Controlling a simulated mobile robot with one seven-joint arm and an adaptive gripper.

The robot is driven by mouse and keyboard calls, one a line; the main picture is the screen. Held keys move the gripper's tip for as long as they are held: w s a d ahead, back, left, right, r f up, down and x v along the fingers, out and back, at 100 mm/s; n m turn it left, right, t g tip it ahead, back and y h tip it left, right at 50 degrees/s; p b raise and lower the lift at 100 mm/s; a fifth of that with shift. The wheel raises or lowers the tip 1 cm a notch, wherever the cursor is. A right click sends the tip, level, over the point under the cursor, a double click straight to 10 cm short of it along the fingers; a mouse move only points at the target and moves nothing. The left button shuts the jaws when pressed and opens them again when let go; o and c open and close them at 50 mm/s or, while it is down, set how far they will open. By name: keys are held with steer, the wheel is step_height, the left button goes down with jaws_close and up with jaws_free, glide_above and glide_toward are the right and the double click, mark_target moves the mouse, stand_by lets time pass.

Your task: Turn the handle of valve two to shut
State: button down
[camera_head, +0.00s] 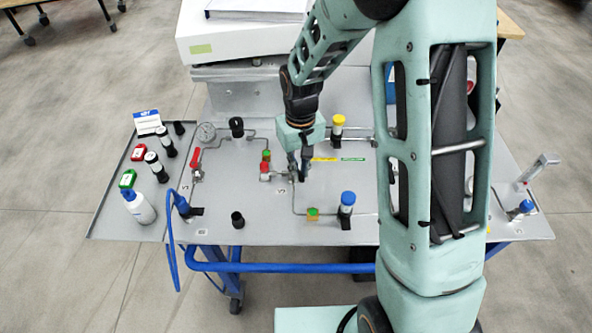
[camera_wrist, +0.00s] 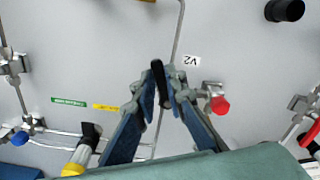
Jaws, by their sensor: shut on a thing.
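The V2 label (camera_wrist: 191,61) marks valve two (camera_wrist: 180,88) on the grey panel in the wrist view. Its dark handle (camera_wrist: 158,78) stands between my blue fingertips (camera_wrist: 160,90), and my gripper is shut on it. A red knob (camera_wrist: 219,105) sits beside the valve; it also shows in the head view (camera_head: 265,168). In the head view my gripper (camera_head: 298,174) reaches down to the middle of the panel and largely hides the valve and handle.
Black posts (camera_head: 237,126) stand nearby.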

steer(key=n, duration=0.1)
steer(key=d+n, duration=0.1)
steer(key=n, duration=0.1)
steer(key=shift+w+d+n, duration=0.15)
steer(key=shift+w+n, duration=0.15)
steer(key=shift+w, duration=0.1)
steer(key=n, duration=0.2)
steer(key=shift+w+d+n, duration=0.3)
steer(key=shift+w+n, duration=0.05)
steer(key=shift+n, duration=0.05)
steer(key=n, duration=0.1)
steer(key=n+p, duration=0.1)
steer(key=w+n, duration=0.1)
steer(key=shift+d+r, duration=0.1)
steer(key=shift+d, duration=0.15)
steer(key=shift+w+n+p, duration=0.3)
steer(key=shift+n+p, duration=0.05)
steer(key=shift+n, duration=0.5)
steer(key=shift+w+n+p, duration=0.25)
steer(key=shift+n+p, duration=0.05)
steer(key=shift+n, duration=0.55)
steer(key=c, duration=2)
jaws_free()
steer(key=shift+o, duration=0.2)
